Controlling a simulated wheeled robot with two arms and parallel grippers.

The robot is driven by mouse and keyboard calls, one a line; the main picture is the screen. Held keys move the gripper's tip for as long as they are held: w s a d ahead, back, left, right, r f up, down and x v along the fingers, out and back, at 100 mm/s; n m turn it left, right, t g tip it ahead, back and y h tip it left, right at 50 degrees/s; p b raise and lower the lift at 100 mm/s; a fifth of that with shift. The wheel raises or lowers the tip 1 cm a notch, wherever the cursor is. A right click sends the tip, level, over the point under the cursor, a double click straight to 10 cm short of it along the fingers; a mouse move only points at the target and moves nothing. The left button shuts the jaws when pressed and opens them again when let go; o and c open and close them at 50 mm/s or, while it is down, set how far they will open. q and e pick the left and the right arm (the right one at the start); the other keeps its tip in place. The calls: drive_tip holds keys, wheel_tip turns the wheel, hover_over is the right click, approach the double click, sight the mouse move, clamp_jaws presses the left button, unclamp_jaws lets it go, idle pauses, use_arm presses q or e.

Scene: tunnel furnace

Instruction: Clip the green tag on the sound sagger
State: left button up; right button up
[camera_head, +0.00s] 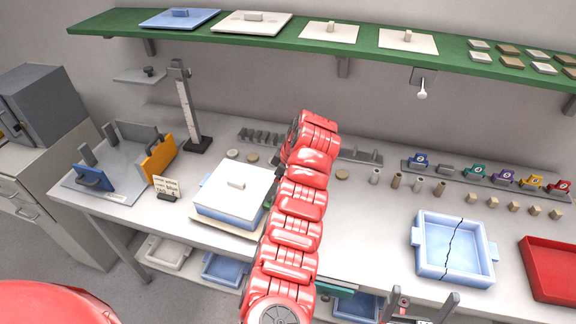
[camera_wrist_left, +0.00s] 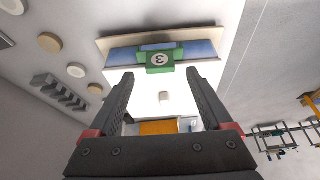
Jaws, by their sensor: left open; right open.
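The sound sagger (camera_head: 228,207) is a pale blue box under a white lid with a small knob, on a beige board at the left middle of the bench. In the left wrist view, a green tag (camera_wrist_left: 160,61) marked 3 sits across the blue side wall of this sagger (camera_wrist_left: 205,50), by the lid's edge. My left gripper (camera_wrist_left: 160,73) is open above the lid, its fingertips just short of the tag and apart from it. In the head view my arm hides most of that gripper and the tag. My right gripper (camera_head: 422,300) is open and empty at the bench's front edge.
A blue sagger (camera_head: 425,262) with a dark crack stands at right, beside a red tray (camera_head: 548,268). A tag rack (camera_head: 410,165) holds several coloured tags behind it. A gauge post (camera_head: 187,105) stands at left. The green shelf (camera_head: 350,45) holds lids above.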

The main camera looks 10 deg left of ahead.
use_arm(q)
drive_tip(key=b+v, duration=0.2)
drive_tip(key=v, duration=1.1)
drive_tip(key=shift+d+r, duration=0.15)
drive_tip(key=shift+r, duration=0.15)
drive_tip(key=shift+w, duration=0.1)
